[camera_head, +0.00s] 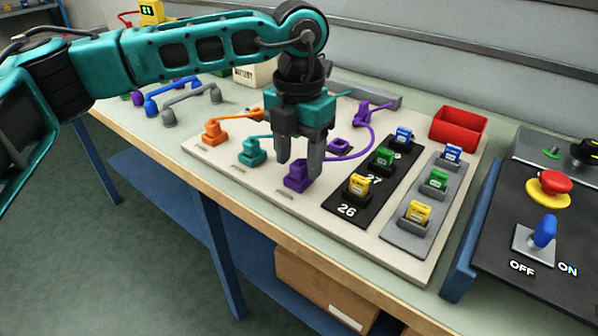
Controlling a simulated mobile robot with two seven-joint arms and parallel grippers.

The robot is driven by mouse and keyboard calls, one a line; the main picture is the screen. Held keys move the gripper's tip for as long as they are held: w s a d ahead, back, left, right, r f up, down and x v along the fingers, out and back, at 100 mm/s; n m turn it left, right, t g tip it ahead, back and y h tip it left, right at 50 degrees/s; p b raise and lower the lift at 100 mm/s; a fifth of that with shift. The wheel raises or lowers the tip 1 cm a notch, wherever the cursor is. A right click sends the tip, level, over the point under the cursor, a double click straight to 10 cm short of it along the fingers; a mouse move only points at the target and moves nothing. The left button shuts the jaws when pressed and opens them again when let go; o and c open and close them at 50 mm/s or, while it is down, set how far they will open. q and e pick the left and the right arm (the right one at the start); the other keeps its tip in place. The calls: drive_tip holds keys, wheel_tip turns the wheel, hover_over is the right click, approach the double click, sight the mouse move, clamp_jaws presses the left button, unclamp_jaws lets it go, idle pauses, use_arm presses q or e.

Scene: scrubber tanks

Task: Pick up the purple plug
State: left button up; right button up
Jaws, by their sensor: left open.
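The purple plug (296,178) stands at the front edge of the pale board, with a purple cable (368,143) curving from it back to another purple end piece (365,110). A separate purple socket (340,146) is between them. My left gripper (298,166) points down right at the front purple plug, fingers open, one fingertip to the left of its top and the other to its right. The fingers partly cover the plug, and I cannot tell whether they touch it. My right gripper is not in view.
An orange plug (213,132) and a teal plug (252,152) with cables stand left of the purple one. A black strip (346,210) and a grey strip (405,238) with coloured blocks, a red bin (459,130) and a switch panel (515,235) lie to the right.

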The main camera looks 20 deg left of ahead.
sight(299, 164)
use_arm(q)
drive_tip(key=shift+f, duration=0.2)
clamp_jaws()
idle(0.4)
wheel_tip(299, 164, up, 10)
drive_tip(key=p, duration=0.1)
drive_tip(key=shift+p, duration=0.3)
